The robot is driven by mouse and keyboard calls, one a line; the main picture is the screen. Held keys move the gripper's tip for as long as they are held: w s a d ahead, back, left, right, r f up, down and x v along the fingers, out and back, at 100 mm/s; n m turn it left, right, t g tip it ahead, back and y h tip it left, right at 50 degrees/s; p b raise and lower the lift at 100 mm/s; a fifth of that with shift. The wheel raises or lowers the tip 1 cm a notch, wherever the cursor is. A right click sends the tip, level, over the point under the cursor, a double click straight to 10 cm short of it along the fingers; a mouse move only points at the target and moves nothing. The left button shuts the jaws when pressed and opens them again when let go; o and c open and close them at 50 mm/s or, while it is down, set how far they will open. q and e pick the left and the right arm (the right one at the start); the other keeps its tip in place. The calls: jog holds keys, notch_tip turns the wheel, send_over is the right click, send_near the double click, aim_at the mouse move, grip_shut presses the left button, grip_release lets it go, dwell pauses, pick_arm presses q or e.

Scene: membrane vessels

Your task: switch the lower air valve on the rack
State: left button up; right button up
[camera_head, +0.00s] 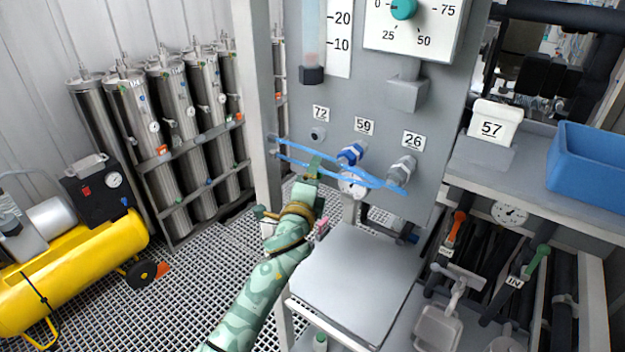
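My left arm comes up from the bottom, left of the middle. Its gripper (313,168) is in front of the grey panel, by looped blue tubing (330,172); contact cannot be told. Its fingers are too small and overlapped to show whether they are open or shut. On the lower right rack, a valve with an orange handle (457,222) and one with a green handle (538,260) each sit by an IN label. Steel vessels (176,115) on the left rack carry small fittings. I cannot tell which part is the lower air valve. My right gripper is not in view.
The grey panel (330,105) has ports marked 72, 59 and 26. A flat grey shelf (350,285) lies below it. A yellow compressor (85,255) stands at the left. A blue bin (590,170) sits on the right bench. Grated floor (190,290) is open at lower left.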

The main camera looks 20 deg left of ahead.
pick_arm(q)
jog(key=s+f+b, duration=0.1)
jog(key=s, duration=1.5)
jog(key=shift+s+d+b, duration=0.15)
jog(key=shift+d+b, duration=0.2)
jog(key=shift+b, duration=0.05)
